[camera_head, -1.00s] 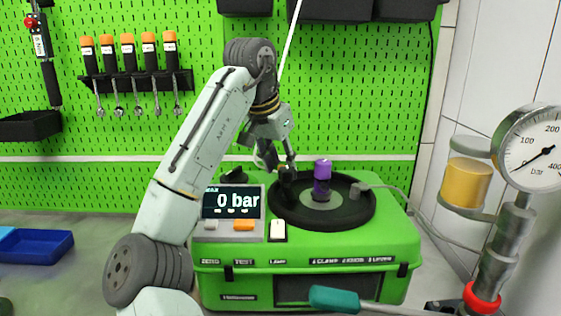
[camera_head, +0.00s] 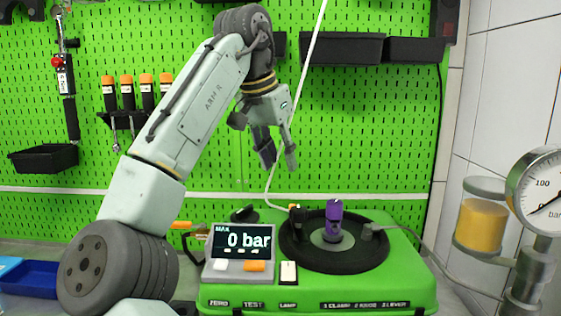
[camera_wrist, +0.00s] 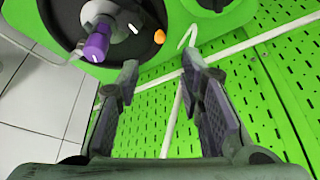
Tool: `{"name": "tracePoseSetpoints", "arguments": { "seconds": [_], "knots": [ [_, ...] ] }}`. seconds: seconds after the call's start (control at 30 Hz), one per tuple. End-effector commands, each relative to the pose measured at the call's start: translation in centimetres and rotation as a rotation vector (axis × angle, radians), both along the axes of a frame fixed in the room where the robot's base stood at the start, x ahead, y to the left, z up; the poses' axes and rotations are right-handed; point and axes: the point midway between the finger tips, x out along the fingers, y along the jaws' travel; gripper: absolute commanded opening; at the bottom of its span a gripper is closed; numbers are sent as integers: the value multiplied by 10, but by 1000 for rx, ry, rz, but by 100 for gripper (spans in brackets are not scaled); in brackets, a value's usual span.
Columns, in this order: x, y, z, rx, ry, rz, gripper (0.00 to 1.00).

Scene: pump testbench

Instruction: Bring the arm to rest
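My gripper (camera_head: 278,161) hangs from my raised arm in the head view, in front of the green pegboard and above the back of the test bench. Its fingers point down and are spread apart. In the wrist view my gripper (camera_wrist: 162,85) is open, with nothing between its two fingers. The green pump testbench (camera_head: 400,283) stands below it, with a display reading 0 bar (camera_head: 243,243). A purple cylinder (camera_head: 334,221) stands upright in the middle of the black round plate (camera_head: 370,255), apart from my gripper. The cylinder also shows in the wrist view (camera_wrist: 96,44).
A pressure gauge (camera_head: 541,190) and a yellow cylinder (camera_head: 480,225) stand at the right. Orange-capped tools (camera_head: 127,92) hang on the pegboard at the left. Black bins (camera_head: 345,50) are mounted high at the back. A blue tray (camera_head: 28,278) lies at the left. A pale cable (camera_head: 300,95) runs behind my gripper.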

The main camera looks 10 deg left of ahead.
Motion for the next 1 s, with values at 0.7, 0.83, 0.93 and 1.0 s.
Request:
{"name": "tracePoseSetpoints", "arguments": {
  "seconds": [0.7,0.83,0.93,1.0],
  "knots": [
    [29,-14,-77,-2,2,-3,34],
    [36,-17,-95,-2,2,-2,34],
    [40,-18,-105,-1,1,-2,34],
    [42,-19,-110,-1,0,0,34]
  ]
}}
